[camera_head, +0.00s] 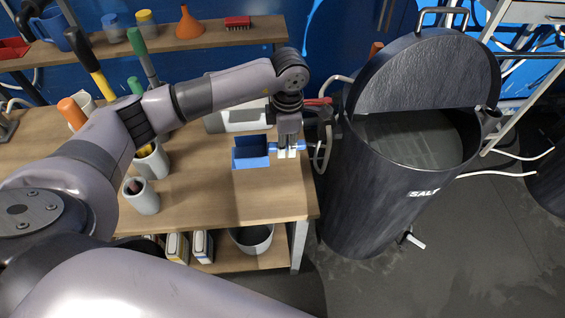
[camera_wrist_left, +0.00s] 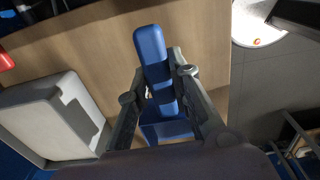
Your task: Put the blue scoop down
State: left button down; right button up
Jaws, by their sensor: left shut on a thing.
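The blue scoop (camera_head: 250,153) is at the right end of the wooden table (camera_head: 220,195), its open pan to the left and its handle to the right. I cannot tell whether it touches the tabletop. My left gripper (camera_head: 289,150) points down and is shut on the scoop's handle. In the left wrist view, the scoop's blue handle (camera_wrist_left: 150,50) runs between the two fingers of my left gripper (camera_wrist_left: 158,86). The pan is mostly hidden there behind the fingers and wrist. My right gripper is not in view.
A pale box (camera_head: 225,122) stands just behind the scoop. A grey cup (camera_head: 141,197) stands at left. The dark salt barrel (camera_head: 350,200) with its raised lid (camera_head: 430,75) stands right of the table. The tabletop in front of the scoop is clear.

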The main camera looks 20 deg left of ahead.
pick_arm(q)
jog(key=p, duration=0.1)
send_over(285, 176)
notch_tip(285, 176, down, 6)
jog(key=shift+d+r, duration=0.1)
jog(key=shift+d, duration=0.05)
jog(key=shift+f, duration=0.65)
notch_tip(285, 176, down, 3)
jog(key=shift+f+p, duration=0.2)
jog(key=shift+p, duration=0.25)
jog(key=shift+f, duration=0.3)
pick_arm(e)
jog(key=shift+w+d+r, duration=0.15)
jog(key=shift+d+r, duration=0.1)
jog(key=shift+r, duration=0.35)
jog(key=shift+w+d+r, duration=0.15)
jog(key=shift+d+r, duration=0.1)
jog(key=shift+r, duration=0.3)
pick_arm(q)
jog(key=shift+f, duration=0.15)
jog(key=c, duration=1.5)
grip_release()
jog(key=shift+o, duration=0.2)
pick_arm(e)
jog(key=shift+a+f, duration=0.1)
